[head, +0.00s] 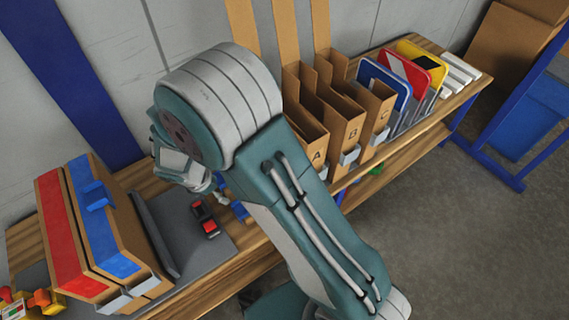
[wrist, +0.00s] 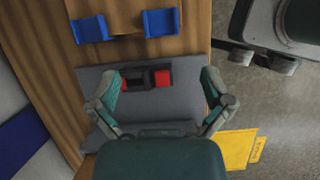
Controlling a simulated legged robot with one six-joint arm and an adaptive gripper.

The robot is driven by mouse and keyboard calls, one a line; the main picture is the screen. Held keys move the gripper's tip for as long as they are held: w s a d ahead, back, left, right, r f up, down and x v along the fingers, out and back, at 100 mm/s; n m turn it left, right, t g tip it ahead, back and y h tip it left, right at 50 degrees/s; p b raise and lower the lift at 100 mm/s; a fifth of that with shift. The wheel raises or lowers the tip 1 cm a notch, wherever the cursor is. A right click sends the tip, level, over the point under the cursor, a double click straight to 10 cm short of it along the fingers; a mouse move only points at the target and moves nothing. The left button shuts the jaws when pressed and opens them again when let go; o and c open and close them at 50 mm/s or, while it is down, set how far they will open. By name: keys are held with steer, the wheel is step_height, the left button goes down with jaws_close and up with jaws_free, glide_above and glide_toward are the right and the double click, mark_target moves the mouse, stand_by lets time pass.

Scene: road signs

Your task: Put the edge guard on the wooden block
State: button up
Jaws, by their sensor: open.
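A small red-and-black piece (head: 205,218), which looks like the edge guard, lies on a grey mat (head: 190,204) on the wooden bench. In the wrist view the piece (wrist: 146,80) has red ends and a dark middle. My gripper (wrist: 160,78) is open and empty above the mat, with its fingers on either side of the piece, apart from it. A brown block (wrist: 123,18), likely the wooden block, sits between two blue holders (wrist: 162,22) at the top of the wrist view. In the head view my arm hides most of the block area.
Cardboard boxes with red and blue (head: 97,228) fronts stand left of the mat. Upright cardboard bins (head: 340,125) and a rack of signs (head: 410,75) stand to the right. A yellow sign (wrist: 238,150) shows low right in the wrist view.

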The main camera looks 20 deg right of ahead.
steer(key=s+d+r+m+t+y, duration=0.1)
steer(key=s+d+r+m, duration=0.1)
steer(key=d+r+m, duration=0.5)
steer(key=s+d+r+m+y, duration=0.1)
steer(key=s+d+r+m, duration=0.15)
steer(key=r, duration=0.75)
steer(key=s+d+r+m+t+y, duration=0.2)
steer(key=s+d+r+m, duration=0.5)
steer(key=s+r+m, duration=0.4)
steer(key=shift+s+t, duration=0.7)
steer(key=shift+s, duration=0.45)
